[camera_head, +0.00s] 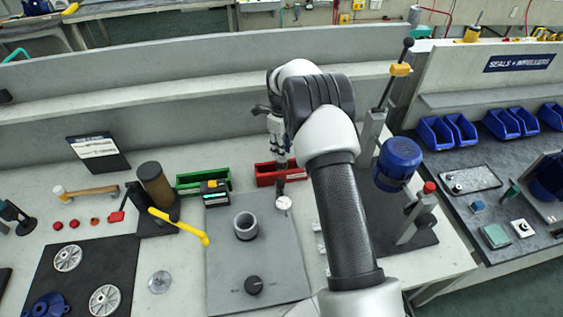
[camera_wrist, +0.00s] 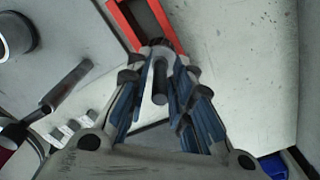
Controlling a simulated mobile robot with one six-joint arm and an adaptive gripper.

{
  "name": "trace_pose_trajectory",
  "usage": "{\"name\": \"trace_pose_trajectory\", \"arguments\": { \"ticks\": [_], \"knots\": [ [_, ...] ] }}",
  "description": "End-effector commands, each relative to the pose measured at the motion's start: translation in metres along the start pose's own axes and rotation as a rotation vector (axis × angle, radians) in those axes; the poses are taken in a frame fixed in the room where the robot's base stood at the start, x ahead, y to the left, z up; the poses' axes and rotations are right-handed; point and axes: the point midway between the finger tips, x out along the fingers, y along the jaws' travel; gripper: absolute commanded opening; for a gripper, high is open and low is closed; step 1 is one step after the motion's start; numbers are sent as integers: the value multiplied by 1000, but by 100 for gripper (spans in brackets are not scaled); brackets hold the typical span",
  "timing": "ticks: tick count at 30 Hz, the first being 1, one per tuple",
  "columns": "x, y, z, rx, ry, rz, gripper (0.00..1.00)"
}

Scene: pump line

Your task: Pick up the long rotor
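My gripper (camera_head: 280,166) points down at the red bin near the back of the bench. In the wrist view my gripper (camera_wrist: 163,52) has its blue-padded fingers drawn close together at the tips. A slim grey rod with a dark round end, which looks like the long rotor (camera_wrist: 160,82), stands between the fingers, its dark end towards my palm. The fingers appear to close on it. The red bin (camera_wrist: 122,22) lies just beyond the tips. Whether the rotor touches the bin is hidden.
A green bin (camera_head: 190,184) stands left of the red one. A grey ring-shaped cylinder (camera_head: 246,226) and a small dial (camera_head: 284,203) are on the grey mat (camera_head: 225,265). A blue motor (camera_head: 398,160) stands close on the right.

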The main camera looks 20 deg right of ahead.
Motion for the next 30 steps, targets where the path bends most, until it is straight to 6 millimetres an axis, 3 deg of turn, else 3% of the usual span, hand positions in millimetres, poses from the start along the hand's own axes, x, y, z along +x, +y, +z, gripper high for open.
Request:
{"name": "trace_pose_trajectory", "arguments": {
  "ticks": [8, 30],
  "knots": [
    [0, 0, 0, 0, 0, 0, 0],
    [-2, -1, 1, 0, -2, -2, 0]
  ]
}}
